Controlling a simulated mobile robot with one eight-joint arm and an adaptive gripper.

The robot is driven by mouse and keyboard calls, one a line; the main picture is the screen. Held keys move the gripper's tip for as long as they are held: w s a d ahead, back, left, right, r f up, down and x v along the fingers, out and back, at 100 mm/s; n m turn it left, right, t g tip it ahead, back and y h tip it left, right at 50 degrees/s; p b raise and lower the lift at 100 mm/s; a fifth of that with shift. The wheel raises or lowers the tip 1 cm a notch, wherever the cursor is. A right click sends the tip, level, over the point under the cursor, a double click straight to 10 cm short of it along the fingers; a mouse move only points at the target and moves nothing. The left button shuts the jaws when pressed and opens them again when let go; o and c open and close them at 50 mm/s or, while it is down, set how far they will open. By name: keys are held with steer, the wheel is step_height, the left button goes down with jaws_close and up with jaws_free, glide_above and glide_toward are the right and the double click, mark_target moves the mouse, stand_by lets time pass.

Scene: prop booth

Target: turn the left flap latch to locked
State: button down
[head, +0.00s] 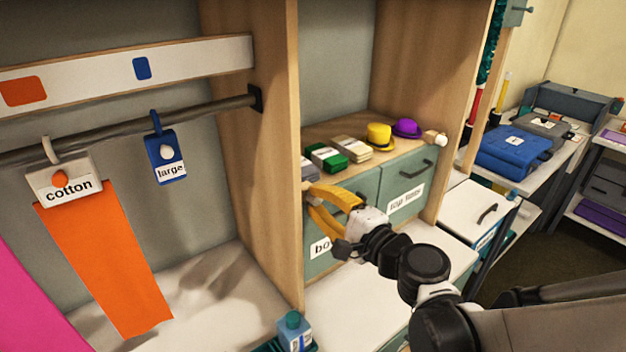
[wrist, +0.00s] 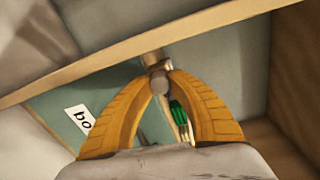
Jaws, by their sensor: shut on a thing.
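The left flap latch (wrist: 155,60) shows in the wrist view as a small brown piece with a grey round knob at the edge of a wooden post. My gripper (wrist: 158,84) has its yellow fingertips shut on this knob. In the head view my gripper (head: 309,196) reaches the front edge of the wooden post left of the drawers, and its fingers hide most of the latch there. I cannot tell the latch's exact angle. A similar pale latch (head: 437,139) sits on the right post, beside the purple hat.
Between the posts, a shelf holds card bundles (head: 351,149), a yellow hat (head: 380,136) and a purple hat (head: 407,128), above green drawers (head: 404,181). At left, a rail (head: 95,130) carries hanging tags and orange cloth (head: 105,255). A blue bottle (head: 294,330) stands low in front.

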steer(key=shift+w+r, duration=0.1)
stand_by(0.3)
steer(key=c, duration=1.5)
jaws_free()
steer(key=v, duration=1.2)
